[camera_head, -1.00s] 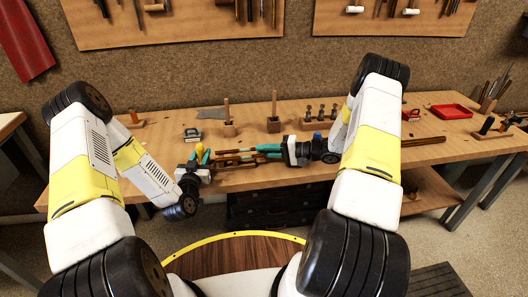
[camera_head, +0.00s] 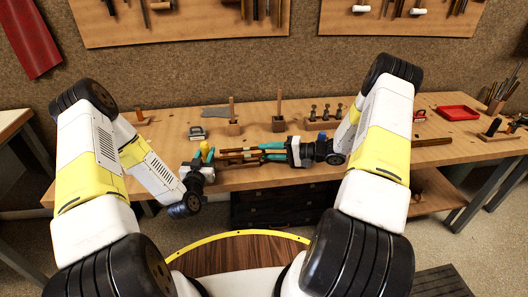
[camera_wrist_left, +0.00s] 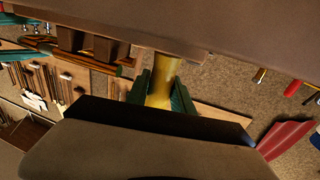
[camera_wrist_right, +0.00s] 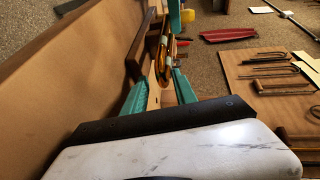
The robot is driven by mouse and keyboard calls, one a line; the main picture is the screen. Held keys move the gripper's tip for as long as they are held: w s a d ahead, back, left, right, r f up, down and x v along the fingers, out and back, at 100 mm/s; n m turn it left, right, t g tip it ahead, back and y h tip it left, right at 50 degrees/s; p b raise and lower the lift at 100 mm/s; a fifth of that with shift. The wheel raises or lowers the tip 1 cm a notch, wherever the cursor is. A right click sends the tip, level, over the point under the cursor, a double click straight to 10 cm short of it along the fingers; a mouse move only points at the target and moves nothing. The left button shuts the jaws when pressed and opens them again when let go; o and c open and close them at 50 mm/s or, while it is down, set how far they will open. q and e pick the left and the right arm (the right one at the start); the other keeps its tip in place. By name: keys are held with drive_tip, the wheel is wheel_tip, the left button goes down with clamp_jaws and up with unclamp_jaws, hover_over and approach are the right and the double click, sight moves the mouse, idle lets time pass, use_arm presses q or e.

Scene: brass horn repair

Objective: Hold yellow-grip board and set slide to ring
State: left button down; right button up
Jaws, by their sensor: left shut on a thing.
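The board (camera_head: 236,162) lies along the bench's front edge with brown blocks and brass-coloured rods on it. My left gripper (camera_wrist_left: 161,88) is shut on its upright yellow grip (camera_wrist_left: 163,72), which also shows in the head view (camera_head: 204,148). My right gripper (camera_head: 268,152) is at the board's right end, its teal fingers apart. In the right wrist view the brass-coloured slide (camera_wrist_right: 160,56) shows between and beyond those fingers (camera_wrist_right: 158,85), with no clear contact. I cannot make out the ring mark.
Behind the board stand wooden blocks with upright pegs (camera_head: 279,122), a small metal-and-black item (camera_head: 197,133) and a rack of small tools (camera_head: 326,112). A red tray (camera_head: 458,113) sits at the right.

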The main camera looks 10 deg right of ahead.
drive_tip(key=v, duration=1)
drive_tip(key=shift+s+d, duration=0.1)
drive_tip(key=shift+d, duration=0.15)
use_arm(q)
drive_tip(key=c, duration=1)
unclamp_jaws()
drive_tip(key=shift+s, duration=0.1)
